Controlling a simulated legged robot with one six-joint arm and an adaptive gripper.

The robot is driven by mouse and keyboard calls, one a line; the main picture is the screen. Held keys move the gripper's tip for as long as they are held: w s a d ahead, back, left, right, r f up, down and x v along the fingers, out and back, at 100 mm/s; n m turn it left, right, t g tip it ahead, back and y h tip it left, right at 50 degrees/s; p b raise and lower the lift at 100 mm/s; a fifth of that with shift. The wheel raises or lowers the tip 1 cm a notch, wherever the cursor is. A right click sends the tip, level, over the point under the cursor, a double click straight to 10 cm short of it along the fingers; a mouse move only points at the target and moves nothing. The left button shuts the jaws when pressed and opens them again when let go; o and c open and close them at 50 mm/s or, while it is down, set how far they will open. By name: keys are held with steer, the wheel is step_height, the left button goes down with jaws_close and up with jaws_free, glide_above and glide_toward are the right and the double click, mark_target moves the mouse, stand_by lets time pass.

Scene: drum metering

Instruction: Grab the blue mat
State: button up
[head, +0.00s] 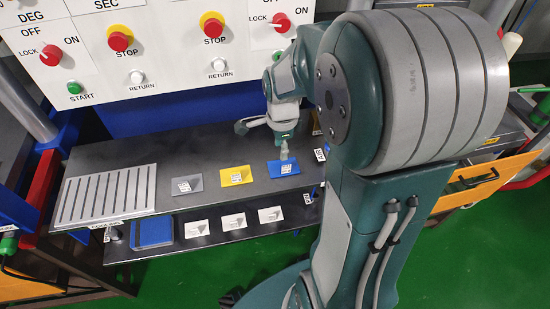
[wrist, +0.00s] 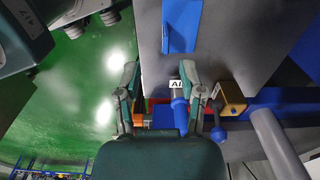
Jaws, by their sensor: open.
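The blue mat (head: 291,171) lies flat near the right end of the dark grey upper shelf, with a small white label on it. My gripper (head: 284,152) is over the mat's back edge in the head view, and its fingers are too small there to tell contact. In the wrist view, my gripper (wrist: 161,70) has its two fingers spread wide with nothing between them. The blue mat (wrist: 180,32) shows beyond the fingertips, up and to the right, partly cut off by the top of the picture.
A yellow mat (head: 228,182) and a grey mat (head: 194,180) lie left of the blue one. A slotted metal plate (head: 120,192) is at the shelf's left end. The lower shelf (head: 190,242) holds white cards and a blue block (head: 153,231). A control panel (head: 160,40) stands behind.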

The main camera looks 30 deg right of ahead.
mark_target(286, 163)
steer(key=shift+d+f+m, duration=0.3)
steer(key=shift+d+f, duration=0.6)
steer(key=shift+d, duration=0.05)
step_height(286, 163, down, 4)
steer(key=shift+r, duration=0.1)
steer(key=shift+a+f, duration=0.35)
steer(key=shift+f, duration=0.2)
steer(key=f, duration=0.1)
steer(key=d+f, duration=0.1)
steer(key=f, duration=0.2)
steer(key=shift+w+d+f, duration=0.2)
steer(key=shift+w+f, duration=0.05)
steer(key=shift+f, duration=0.15)
steer(key=shift+a, duration=0.35)
jaws_close()
